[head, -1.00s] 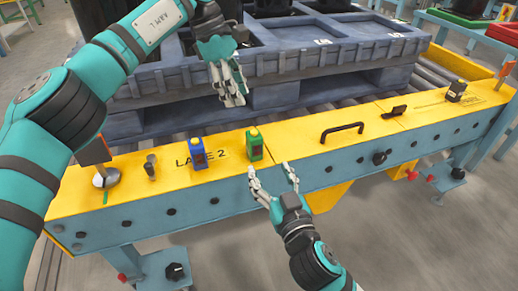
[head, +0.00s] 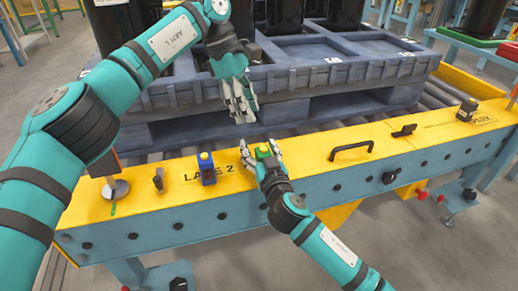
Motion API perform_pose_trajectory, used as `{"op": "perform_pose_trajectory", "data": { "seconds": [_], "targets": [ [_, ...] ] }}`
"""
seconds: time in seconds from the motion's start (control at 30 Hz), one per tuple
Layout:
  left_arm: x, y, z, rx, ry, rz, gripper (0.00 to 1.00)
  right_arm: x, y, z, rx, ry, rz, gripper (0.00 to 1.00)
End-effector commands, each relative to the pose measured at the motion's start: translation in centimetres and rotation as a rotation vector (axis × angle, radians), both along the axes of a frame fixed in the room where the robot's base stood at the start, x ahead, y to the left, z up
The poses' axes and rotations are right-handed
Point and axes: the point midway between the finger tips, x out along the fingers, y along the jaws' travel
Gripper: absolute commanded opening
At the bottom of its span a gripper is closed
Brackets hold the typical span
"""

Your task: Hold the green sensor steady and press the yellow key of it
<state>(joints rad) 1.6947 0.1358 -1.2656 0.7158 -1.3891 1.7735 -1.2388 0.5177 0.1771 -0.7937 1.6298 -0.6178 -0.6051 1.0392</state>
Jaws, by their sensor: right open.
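The green sensor (head: 263,152) stands on the yellow ledge in the middle of the head view. Its yellow key shows on top; its lower part is hidden by my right gripper. My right gripper (head: 259,149) is open, with one finger on each side of the green sensor. I cannot tell whether the fingers touch it. My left gripper (head: 244,112) is higher, in front of the pallet and above and left of the sensor, with its fingers pointing down. Whether its fingers are parted is unclear.
A blue sensor (head: 207,170) with a yellow top stands left of the green one on the yellow ledge (head: 310,165). A black handle (head: 351,150) is to the right. The blue-grey pallet (head: 300,80) rises behind. A black device (head: 467,110) stands far right.

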Motion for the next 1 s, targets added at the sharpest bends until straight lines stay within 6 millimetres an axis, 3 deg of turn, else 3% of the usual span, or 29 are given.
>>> {"op": "perform_pose_trajectory", "data": {
  "seconds": [0.27,0.73,1.0],
  "targets": [
    [0.0,-0.01,0.0,0.0,0.0,0.0,0.38,0.06,0.06,0.0,0.0,0.0,0.001,0.6],
    [0.0,0.0,0.0,0.0,0.0,0.0,0.38,0.05,0.03,-0.01,-0.001,0.0,0.001,0.0],
    [0.0,0.0,0.0,0.0,0.0,0.0,0.38,0.06,0.02,-0.02,-0.001,0.0,0.0,0.0]
  ]
}}
